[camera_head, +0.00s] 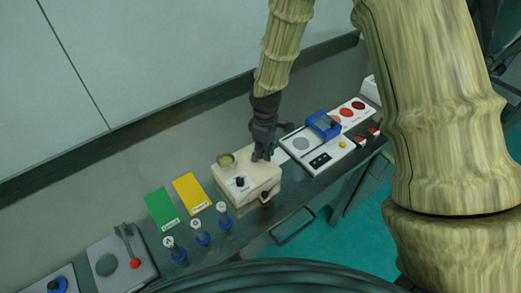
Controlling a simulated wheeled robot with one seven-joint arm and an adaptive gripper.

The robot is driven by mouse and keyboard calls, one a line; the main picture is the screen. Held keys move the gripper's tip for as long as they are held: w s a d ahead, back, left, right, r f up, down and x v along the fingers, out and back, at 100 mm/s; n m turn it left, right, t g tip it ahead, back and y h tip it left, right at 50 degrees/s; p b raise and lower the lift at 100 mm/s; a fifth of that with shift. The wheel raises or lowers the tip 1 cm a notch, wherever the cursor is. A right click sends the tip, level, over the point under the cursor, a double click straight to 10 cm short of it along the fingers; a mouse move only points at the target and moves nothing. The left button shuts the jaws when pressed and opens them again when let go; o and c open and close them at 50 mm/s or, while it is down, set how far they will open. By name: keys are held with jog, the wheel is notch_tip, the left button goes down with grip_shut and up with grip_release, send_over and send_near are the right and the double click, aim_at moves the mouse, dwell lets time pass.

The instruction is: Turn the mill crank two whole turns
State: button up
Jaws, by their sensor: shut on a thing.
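The mill appears to be the cream box (246,183) on the bench, with a brass cup on its top and a black knob on its front. My gripper (261,155) points down at the box's back right corner, just right of the brass cup. It is shut on what seems to be the mill crank's handle. The crank itself is mostly hidden behind the dark fingers, so its angle cannot be told.
Green (161,208) and yellow (191,193) cards lie left, with several small blue-based bottles (201,232) in front.

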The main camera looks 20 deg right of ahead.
jog(key=shift+s+a+r, duration=0.1)
jog(key=shift+s+a, duration=0.05)
jog(key=shift+a, duration=0.3)
jog(key=shift+s+a, duration=0.35)
jog(key=shift+a, duration=0.4)
jog(key=shift+a, duration=0.1)
jog(key=shift+a, duration=0.8)
